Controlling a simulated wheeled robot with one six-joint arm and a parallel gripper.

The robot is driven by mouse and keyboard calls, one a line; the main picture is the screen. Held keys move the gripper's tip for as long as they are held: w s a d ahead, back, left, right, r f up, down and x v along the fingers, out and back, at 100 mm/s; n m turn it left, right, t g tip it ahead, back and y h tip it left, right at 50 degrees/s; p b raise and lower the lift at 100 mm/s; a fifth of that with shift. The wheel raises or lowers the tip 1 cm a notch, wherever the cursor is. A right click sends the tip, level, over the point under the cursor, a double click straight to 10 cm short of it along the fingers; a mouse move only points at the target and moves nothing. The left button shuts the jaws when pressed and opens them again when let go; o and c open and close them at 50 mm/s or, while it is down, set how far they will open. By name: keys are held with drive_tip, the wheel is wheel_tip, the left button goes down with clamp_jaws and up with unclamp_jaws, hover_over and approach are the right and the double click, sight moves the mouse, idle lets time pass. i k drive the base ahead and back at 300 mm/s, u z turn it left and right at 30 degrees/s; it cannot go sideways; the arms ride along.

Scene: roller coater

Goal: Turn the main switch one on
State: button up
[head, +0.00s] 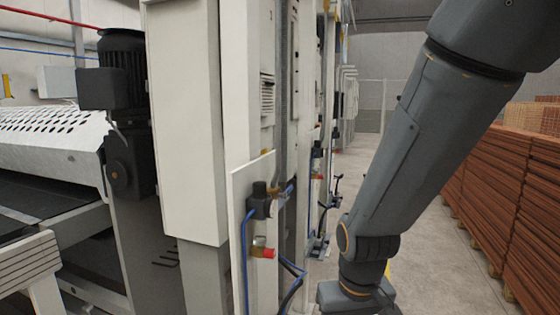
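I cannot make out a switch that is clearly main switch one. The tall cream machine cabinet (186,120) stands left of centre, and its narrow side faces recede to the right at a steep angle. Any switches on those faces are too small or too slanted to tell. My arm hangs down at the right of the head view, in front of the aisle and apart from the cabinet in the picture. Its lower end leaves the bottom edge, and my gripper's fingers are not in view.
A pressure regulator (261,206), a red-ended valve (263,252) and blue hoses stick out from the cabinet's side. A conveyor (50,205) and black motor (121,60) are at left. Stacked brown boards (485,195) line the right. The concrete aisle (358,165) between looks clear.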

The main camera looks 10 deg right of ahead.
sight(183, 84)
drive_tip(key=z, duration=0.45)
drive_tip(key=i, duration=1.1)
drive_tip(key=u, duration=0.2)
